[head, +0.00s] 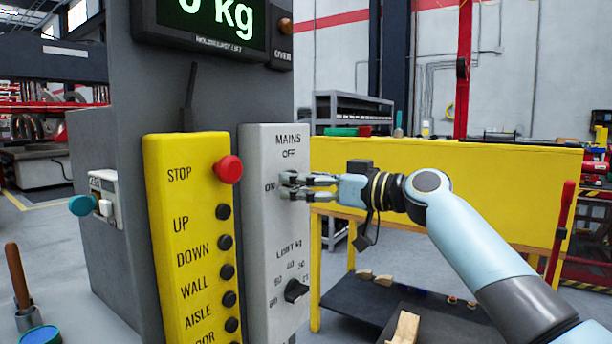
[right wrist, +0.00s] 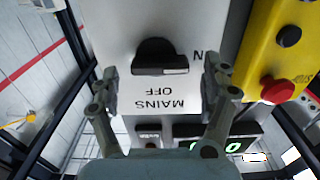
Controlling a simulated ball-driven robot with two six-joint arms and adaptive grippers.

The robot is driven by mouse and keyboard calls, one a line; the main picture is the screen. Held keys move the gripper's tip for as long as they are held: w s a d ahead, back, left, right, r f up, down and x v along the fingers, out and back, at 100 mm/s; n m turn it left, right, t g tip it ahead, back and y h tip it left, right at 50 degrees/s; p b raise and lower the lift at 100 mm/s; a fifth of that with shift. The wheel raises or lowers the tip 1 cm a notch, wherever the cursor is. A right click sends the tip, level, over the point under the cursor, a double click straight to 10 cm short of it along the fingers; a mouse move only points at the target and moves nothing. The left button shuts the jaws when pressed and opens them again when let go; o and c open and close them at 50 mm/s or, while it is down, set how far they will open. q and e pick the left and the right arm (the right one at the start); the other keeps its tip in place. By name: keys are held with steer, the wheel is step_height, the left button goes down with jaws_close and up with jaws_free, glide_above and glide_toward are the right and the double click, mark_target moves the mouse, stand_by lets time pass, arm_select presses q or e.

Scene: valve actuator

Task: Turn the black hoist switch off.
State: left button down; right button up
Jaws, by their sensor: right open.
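The black mains switch (right wrist: 155,55) sits on the light grey panel (head: 272,230), with MAINS and OFF printed above it and ON to its left in the head view. In the right wrist view, which is upside down, its bar lies level and its white mark is on the side of the ON lettering. My right gripper (head: 288,186) is at the panel in front of the switch and mostly hides it in the head view. In the right wrist view the open fingers (right wrist: 163,88) stand on either side of the switch, apart from it. My left gripper is out of view.
A black limit kg knob (head: 296,290) is lower on the same panel. A yellow pendant (head: 185,270) with a red stop button (head: 228,169) and several black buttons is to the left. A kg display (head: 212,22) hangs above. A yellow bench (head: 480,190) stands behind my right arm.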

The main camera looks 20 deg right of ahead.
steer(key=shift+a, duration=0.1)
steer(key=c, duration=1.2)
steer(key=shift+w+m, duration=0.1)
steer(key=shift+m, duration=0.3)
steer(key=shift+w+d+f+m+p, duration=0.15)
steer(key=shift+m+p, duration=0.3)
steer(key=shift+m, duration=2.2)
steer(key=shift+d+r+m+p, duration=0.1)
steer(key=shift+m+p, duration=0.35)
steer(key=shift+m, duration=2.25)
steer(key=shift+w+d+f+m+p, duration=0.15)
steer(key=shift+m+p, duration=0.3)
steer(key=shift+m, duration=2.2)
